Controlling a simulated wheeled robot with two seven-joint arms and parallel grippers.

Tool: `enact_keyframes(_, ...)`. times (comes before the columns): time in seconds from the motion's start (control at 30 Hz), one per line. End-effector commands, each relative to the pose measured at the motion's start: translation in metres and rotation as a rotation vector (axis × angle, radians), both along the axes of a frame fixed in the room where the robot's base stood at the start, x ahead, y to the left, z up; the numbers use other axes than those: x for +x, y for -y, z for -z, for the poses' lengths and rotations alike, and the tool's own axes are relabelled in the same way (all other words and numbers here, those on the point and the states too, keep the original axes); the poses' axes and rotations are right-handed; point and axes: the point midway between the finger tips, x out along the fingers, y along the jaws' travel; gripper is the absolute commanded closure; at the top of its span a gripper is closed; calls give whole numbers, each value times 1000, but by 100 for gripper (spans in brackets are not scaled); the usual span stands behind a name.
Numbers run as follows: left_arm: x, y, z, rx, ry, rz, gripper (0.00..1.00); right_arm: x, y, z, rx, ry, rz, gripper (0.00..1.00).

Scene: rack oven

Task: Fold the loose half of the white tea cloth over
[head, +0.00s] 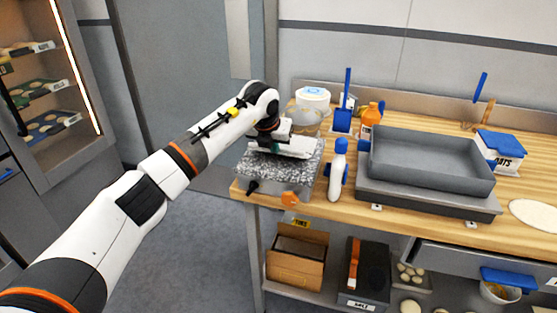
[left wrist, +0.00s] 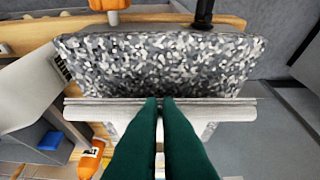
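The white tea cloth (head: 297,152) lies across the far part of a speckled grey slab (head: 285,177) at the left end of the wooden counter. In the left wrist view the cloth (left wrist: 230,110) shows as a pale band along the slab's edge (left wrist: 160,65). My left gripper (head: 276,147) is down at the cloth. Its dark green fingers (left wrist: 160,101) are nearly together, with the cloth's edge at their tips; they appear shut on it. The wrist hides part of the cloth in the head view. My right gripper is not in view.
A white bottle with blue parts (head: 337,172) stands just right of the slab. A large grey tray (head: 430,160) sits further right. A round white-lidded tub (head: 312,100) and orange bottle (head: 371,113) stand behind. An open rack with trays (head: 42,90) is at far left.

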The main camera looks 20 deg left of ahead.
Motion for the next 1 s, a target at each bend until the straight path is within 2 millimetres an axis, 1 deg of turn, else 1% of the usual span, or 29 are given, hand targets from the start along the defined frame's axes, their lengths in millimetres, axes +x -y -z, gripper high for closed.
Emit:
enact_keyframes(0.13, 3, 1, -4, 0, 0, 0, 96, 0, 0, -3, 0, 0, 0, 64)
enact_keyframes(0.57, 4, 0, -5, 0, 0, 1, 96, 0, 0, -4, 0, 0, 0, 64)
enact_keyframes(1.0, 13, 1, -15, 1, -1, 1, 96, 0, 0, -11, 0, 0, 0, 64)
